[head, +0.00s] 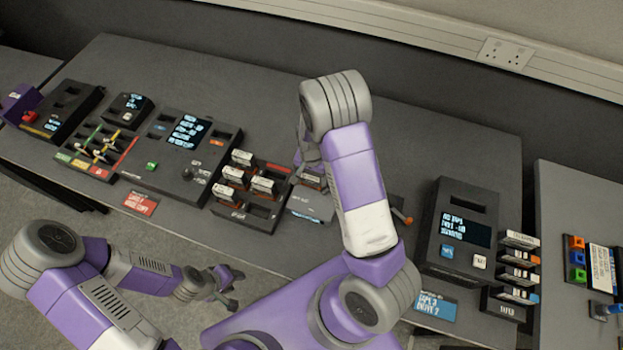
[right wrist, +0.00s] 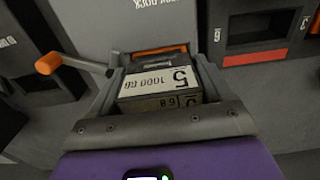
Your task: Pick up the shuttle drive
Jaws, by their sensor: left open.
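The shuttle drive (right wrist: 160,85), a dark block with a white label reading 5 and 1000 GB upside down, sits between the two fingers of my right gripper (right wrist: 158,72) in the right wrist view. The fingers lie close along both its sides; whether they press on it I cannot tell. In the head view my right gripper (head: 309,163) is over the grey dock (head: 312,204), and my forearm hides part of it. My left gripper (head: 228,288) is open and empty, in front of the table's near edge.
A rack (head: 262,208) with several white-labelled drives stands just left of the dock. An orange-tipped lever (right wrist: 50,63) sticks out beside the right gripper. A black console (head: 459,232) and a stack of drives (head: 517,265) are at the right.

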